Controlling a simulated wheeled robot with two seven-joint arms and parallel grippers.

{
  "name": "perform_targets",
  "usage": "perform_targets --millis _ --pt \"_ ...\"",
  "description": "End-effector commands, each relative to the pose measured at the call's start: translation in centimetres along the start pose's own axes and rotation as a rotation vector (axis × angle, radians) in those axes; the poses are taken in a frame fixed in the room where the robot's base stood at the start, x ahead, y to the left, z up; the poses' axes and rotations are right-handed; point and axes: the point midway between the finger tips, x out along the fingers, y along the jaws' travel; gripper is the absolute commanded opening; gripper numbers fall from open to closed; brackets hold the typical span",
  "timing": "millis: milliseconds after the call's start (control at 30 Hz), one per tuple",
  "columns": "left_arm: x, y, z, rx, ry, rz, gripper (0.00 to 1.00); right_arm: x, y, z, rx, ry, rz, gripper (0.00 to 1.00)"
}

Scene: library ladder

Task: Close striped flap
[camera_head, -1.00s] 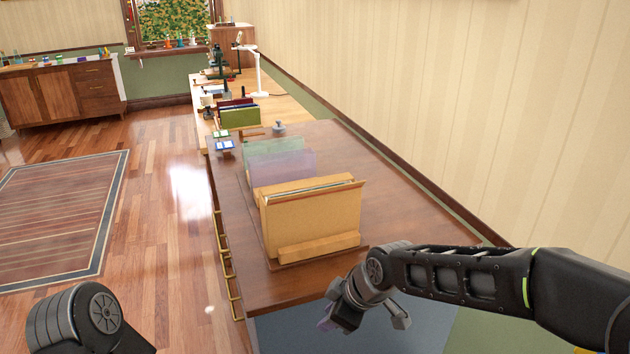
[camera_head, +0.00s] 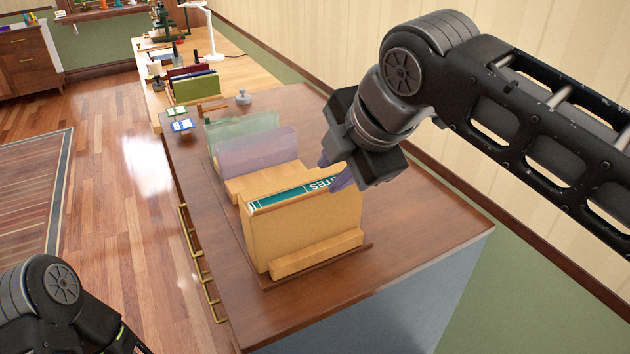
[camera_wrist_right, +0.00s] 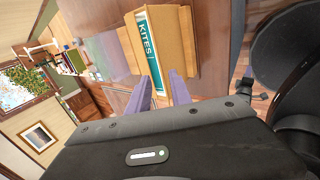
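A tan folder (camera_head: 305,233) stands upright in a wooden holder on the brown desk, with a green sheet lettered in white (camera_head: 292,191) in its top opening. In the right wrist view the green sheet (camera_wrist_right: 151,62) reads "KITES" and lies in the tan folder (camera_wrist_right: 178,45). I cannot make out a striped flap. My right gripper (camera_head: 335,172) is open and empty, its purple fingers over the folder's top right corner; I cannot tell if they touch it. In the wrist view the fingers (camera_wrist_right: 160,92) are apart. My left arm shows at lower left, its gripper out of view.
A purple folder (camera_head: 258,153) and a pale green folder (camera_head: 240,130) stand behind the tan one. The desk (camera_head: 410,225) is clear to the right. A second table (camera_head: 216,84) with a book rack, lamp and microscope stands beyond.

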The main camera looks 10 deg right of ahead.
Motion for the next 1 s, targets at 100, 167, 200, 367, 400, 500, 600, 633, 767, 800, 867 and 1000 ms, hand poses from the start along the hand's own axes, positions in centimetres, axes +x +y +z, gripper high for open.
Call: perform_targets --millis 100,167,200,367,400,500,600,633,767,800,867,1000 --pt "0.0 0.0 0.0 0.0 0.0 0.0 0.0 0.1 0.0 0.0 0.001 0.0 -0.001 0.25" --pt "0.0 0.0 0.0 0.0 0.0 0.0 0.0 0.3 0.0 0.0 0.001 0.0 -0.001 0.25" --pt "0.0 0.0 0.0 0.0 0.0 0.0 0.0 0.6 0.0 0.0 0.002 0.0 -0.002 0.25" --pt "0.1 0.0 0.0 0.0 0.0 0.0 0.0 2.3 -0.1 0.0 0.001 0.0 -0.004 0.25" --pt "0.1 -0.1 0.0 0.0 0.001 0.0 0.0 2.9 -0.1 0.0 0.001 0.0 -0.005 0.25" --pt "0.1 -0.1 0.0 0.0 0.001 0.0 0.0 4.6 -0.1 0.0 0.001 0.0 -0.005 0.25" --pt "0.2 -0.1 0.0 0.0 0.001 0.0 0.0 6.0 -0.1 0.0 0.002 0.0 -0.003 0.25" --pt "0.2 -0.1 0.0 0.0 0.001 0.0 0.0 6.5 -0.1 0.0 0.002 0.0 -0.004 0.25" --pt "0.2 -0.1 0.0 0.0 0.001 0.0 0.0 7.6 -0.1 0.0 0.003 0.0 -0.003 0.25" --pt "0.2 -0.1 0.0 0.0 0.001 0.0 0.0 7.8 0.0 0.0 0.003 0.0 -0.002 0.25" --pt "0.2 -0.1 0.0 0.0 0.001 0.0 0.0 7.9 0.0 0.0 0.003 0.0 -0.001 0.25" --pt "0.2 -0.1 0.0 0.0 0.001 0.0 0.0 8.0 0.0 0.0 0.003 0.0 0.0 0.25"
